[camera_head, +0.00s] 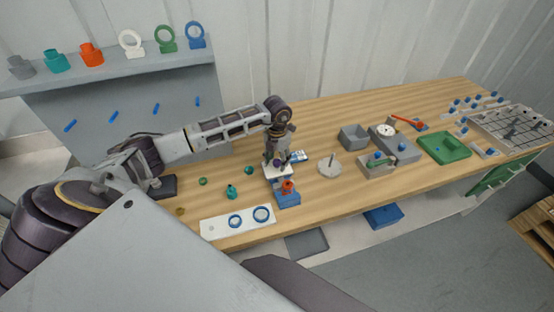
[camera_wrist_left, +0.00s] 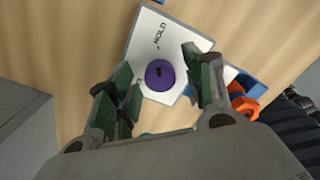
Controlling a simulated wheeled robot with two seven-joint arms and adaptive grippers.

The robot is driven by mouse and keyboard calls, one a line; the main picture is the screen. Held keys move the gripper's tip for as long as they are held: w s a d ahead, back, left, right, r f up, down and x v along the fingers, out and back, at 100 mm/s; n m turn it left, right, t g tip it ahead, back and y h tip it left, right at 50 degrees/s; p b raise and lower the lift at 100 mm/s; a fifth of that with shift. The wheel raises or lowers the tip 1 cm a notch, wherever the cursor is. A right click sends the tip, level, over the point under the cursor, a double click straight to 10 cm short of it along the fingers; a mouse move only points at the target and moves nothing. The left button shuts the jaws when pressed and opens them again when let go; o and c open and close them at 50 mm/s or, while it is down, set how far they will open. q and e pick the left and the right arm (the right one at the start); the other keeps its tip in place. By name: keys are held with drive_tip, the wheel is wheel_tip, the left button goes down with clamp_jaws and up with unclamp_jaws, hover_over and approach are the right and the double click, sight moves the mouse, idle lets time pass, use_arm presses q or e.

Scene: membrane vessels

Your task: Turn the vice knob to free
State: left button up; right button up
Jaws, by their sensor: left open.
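The vice knob (camera_wrist_left: 160,75) is a round purple knob with a small dark mark on top, on a white plate (camera_wrist_left: 167,35). My left gripper (camera_wrist_left: 164,80) is open, pointing down, with one green-padded finger on each side of the knob. Contact cannot be told. In the head view the left gripper (camera_head: 276,162) hangs over the white plate (camera_head: 284,172). A blue vice (camera_head: 289,200) with an orange part (camera_head: 288,186) stands beside the plate. My right gripper is not seen.
A white board (camera_head: 218,230) with blue rings lies at the table's front edge. Teal fittings (camera_head: 231,192) stand left of the plate. A round grey disc with a peg (camera_head: 329,168) and grey bins (camera_head: 354,137) stand to the right. Bare wood lies between them.

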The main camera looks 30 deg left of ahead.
use_arm(q)
drive_tip(key=c, duration=1)
